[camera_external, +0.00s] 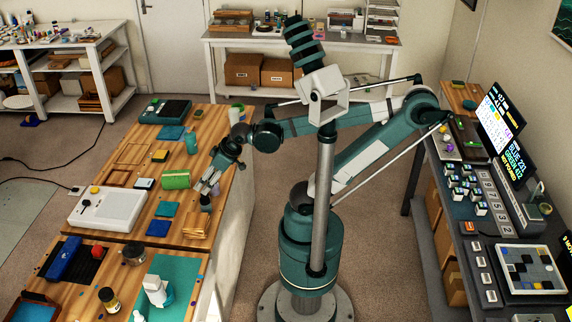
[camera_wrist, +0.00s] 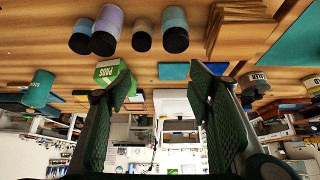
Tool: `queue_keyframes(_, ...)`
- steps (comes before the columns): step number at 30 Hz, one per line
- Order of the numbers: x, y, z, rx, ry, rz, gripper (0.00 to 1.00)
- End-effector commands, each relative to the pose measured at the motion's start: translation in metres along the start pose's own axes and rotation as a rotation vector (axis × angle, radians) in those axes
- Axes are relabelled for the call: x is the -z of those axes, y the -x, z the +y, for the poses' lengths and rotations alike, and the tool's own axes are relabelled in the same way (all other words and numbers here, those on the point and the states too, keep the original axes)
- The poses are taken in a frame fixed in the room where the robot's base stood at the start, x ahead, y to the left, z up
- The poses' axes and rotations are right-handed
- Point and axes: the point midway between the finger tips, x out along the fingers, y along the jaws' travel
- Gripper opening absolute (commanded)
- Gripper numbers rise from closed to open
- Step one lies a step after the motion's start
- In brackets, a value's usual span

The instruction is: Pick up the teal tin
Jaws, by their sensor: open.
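A short teal tin (camera_wrist: 175,22) with a dark end stands on the wooden bench near the top of the wrist view, right of a tan tin (camera_wrist: 142,30). A purple tin (camera_wrist: 108,22) and a bluish tin (camera_wrist: 81,32) stand further left. My gripper (camera_external: 206,184) is low over the bench's right edge in the external view. Its two fingers are apart with nothing between them in the wrist view (camera_wrist: 160,88). The teal tin is outside the fingers, beyond their tips. In the external view I cannot make out the teal tin; the gripper partly covers that spot.
A green box (camera_external: 176,180) lies close left of the gripper. A stack of wooden pieces (camera_external: 197,223) is below it, with a blue square (camera_external: 158,228) alongside. A taller teal container (camera_external: 191,143) stands further back.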

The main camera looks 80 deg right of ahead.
Motion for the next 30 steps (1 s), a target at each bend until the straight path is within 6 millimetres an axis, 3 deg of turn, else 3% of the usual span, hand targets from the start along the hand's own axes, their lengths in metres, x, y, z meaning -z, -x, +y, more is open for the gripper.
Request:
queue_keyframes(14,0.059,0.001,0.041,-0.068,-0.216,-0.077,0.52)
queue_keyframes(30,0.118,-0.016,0.103,-0.164,-0.493,-0.16,0.52)
